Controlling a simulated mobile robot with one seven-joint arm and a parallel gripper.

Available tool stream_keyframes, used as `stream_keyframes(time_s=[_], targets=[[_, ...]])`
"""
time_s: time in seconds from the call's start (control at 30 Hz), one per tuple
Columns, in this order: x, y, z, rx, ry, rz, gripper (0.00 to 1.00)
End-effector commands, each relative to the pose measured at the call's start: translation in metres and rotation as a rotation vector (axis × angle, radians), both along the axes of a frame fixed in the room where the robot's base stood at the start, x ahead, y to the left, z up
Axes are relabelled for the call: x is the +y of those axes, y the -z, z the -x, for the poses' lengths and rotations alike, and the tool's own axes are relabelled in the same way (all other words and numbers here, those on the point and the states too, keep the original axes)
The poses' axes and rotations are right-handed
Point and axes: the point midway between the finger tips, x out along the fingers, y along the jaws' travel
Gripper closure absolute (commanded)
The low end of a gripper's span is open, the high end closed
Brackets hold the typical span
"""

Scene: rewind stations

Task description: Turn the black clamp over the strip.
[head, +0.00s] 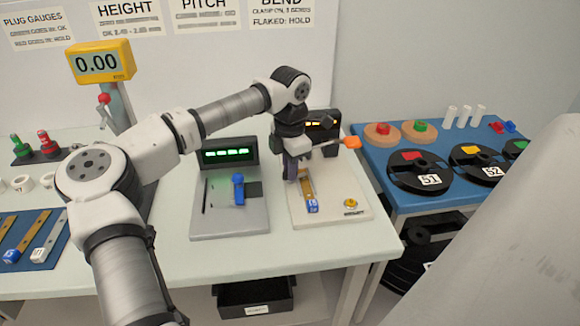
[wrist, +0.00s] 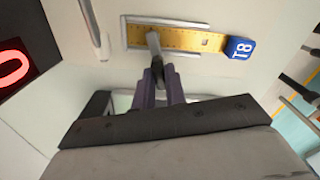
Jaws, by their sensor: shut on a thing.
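The brass strip (wrist: 180,38) lies in its holder on the cream station (head: 330,212), with a blue tag (wrist: 239,48) at one end. The strip also shows in the head view (head: 307,188). My gripper (head: 291,175) is down at the strip's left side. In the wrist view, its purple-grey fingers (wrist: 158,88) are shut on the black clamp (wrist: 157,72). A narrow grey bar reaches from the clamp over the strip's near edge to about its middle. In the head view the clamp is hidden by my gripper. Whether the bar presses on the strip, I cannot tell.
A lever with an orange knob (head: 352,142) stands right of my gripper, and a yellow button (head: 350,203) is at the station's front. A grey station (head: 228,218) with a green display is to the left. A blue table (head: 385,165) with black reels is at the right.

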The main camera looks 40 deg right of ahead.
Motion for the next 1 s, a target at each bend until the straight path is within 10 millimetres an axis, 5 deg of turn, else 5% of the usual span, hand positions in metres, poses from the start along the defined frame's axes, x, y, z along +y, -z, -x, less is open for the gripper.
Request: stream_keyframes(time_s=[0.4,1.0], targets=[[-0.0008,-0.0013,-0.0003,-0.002,0.242,0.005,1.0],[-0.001,-0.0013,-0.0003,-0.002,0.298,0.005,1.0]])
